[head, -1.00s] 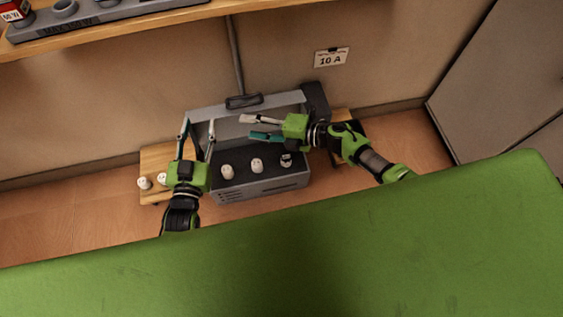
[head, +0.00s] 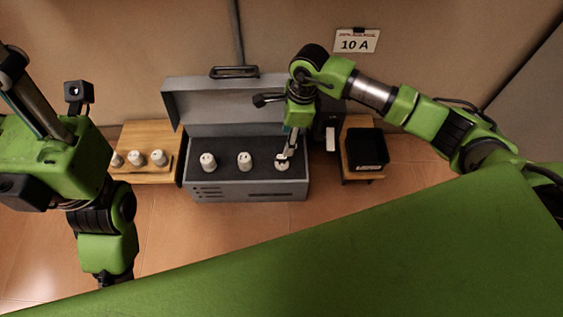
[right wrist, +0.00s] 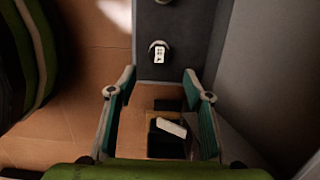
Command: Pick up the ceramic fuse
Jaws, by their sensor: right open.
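Three white ceramic fuses stand in the open grey box: left (head: 208,161), middle (head: 244,161) and right (head: 284,164). My right gripper (head: 287,150) points down over the right fuse and partly covers it. In the right wrist view my right gripper (right wrist: 160,95) is open, with nothing between its fingers. A fuse (right wrist: 158,54), apparently the right one, shows there beyond the fingertips, apart from them. My left gripper (head: 35,105) is large at the left edge, raised close to the camera; its finger opening cannot be made out.
The box's raised lid (head: 215,100) stands behind the fuses. More fuses (head: 136,158) sit on a wooden stand (head: 150,134) at left. A black bin (head: 368,148) stands at right, with a white lever-like piece (head: 330,138) beside it. A green surface (head: 400,250) fills the foreground.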

